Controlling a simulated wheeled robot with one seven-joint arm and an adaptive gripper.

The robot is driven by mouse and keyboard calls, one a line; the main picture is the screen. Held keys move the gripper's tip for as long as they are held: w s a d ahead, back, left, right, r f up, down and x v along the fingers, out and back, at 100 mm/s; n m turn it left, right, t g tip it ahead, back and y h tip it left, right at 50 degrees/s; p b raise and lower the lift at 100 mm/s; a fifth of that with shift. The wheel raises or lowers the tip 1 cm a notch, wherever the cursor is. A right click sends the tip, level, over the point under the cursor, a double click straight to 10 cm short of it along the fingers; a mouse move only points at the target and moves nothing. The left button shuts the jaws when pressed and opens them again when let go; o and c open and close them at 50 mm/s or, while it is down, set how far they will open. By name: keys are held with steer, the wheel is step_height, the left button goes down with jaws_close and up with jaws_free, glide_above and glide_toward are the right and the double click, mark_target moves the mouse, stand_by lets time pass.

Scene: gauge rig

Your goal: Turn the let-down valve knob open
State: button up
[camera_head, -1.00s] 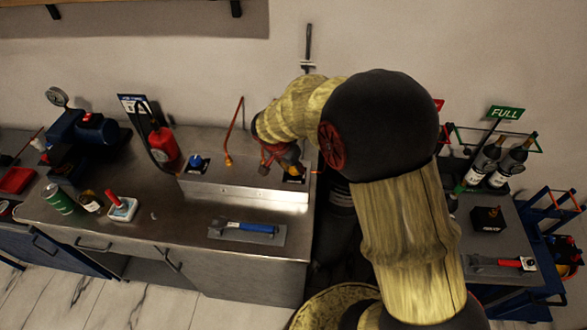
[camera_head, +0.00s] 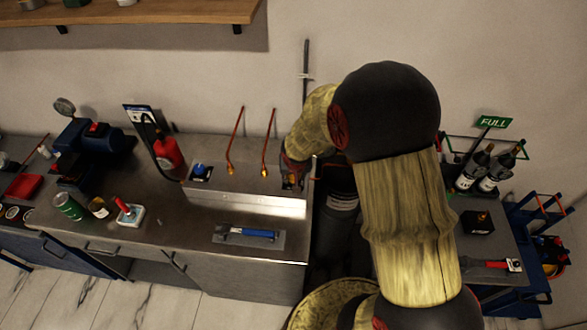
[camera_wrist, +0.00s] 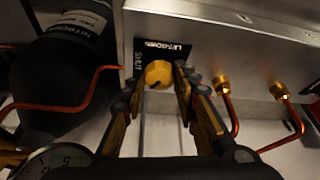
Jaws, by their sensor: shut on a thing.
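The let-down valve knob (camera_wrist: 158,73) is round and yellow, on a dark plate (camera_wrist: 168,49) lettered LET-DOWN, with SHUT at its left. A small dark mark shows low on the knob's face. My gripper (camera_wrist: 161,82) has one finger on each side of the knob and is shut on it. In the head view my gripper (camera_head: 292,178) is at the right end of the steel panel (camera_head: 240,183), and it mostly hides the knob there.
A black nitrogen cylinder (camera_wrist: 68,65) stands close beside the panel, with a copper tube (camera_wrist: 85,100) near my fingers. Brass fittings (camera_wrist: 222,84) with copper tubes are on the other side. A blue knob (camera_head: 200,169) sits at the panel's left end. A blue-handled trowel (camera_head: 250,234) lies on the bench.

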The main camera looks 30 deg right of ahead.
steer(key=shift+d+r+n+y+p, duration=0.15)
steer(key=shift+n+y+p, duration=0.65)
steer(key=shift+p, duration=3.3)
steer(key=shift+a+r+n+y+p, duration=0.1)
steer(key=shift+n+p, duration=1.3)
steer(key=shift+p, duration=2.65)
steer(key=shift+d+f+n+y+p, duration=0.2)
steer(key=shift+n+p, duration=0.45)
steer(key=shift+p, duration=0.75)
steer(key=shift+a+f+n+y+p, duration=0.1)
steer(key=shift+n+y+p, duration=0.2)
steer(key=shift+n+p, duration=0.7)
steer(key=shift+m+p, duration=0.35)
steer(key=o, duration=1.1)
steer(key=shift+o, duration=0.3)
steer(key=shift+r, duration=0.15)
steer(key=v, duration=1.1)
steer(key=shift+s+r, duration=0.3)
steer(key=shift+r, duration=0.05)
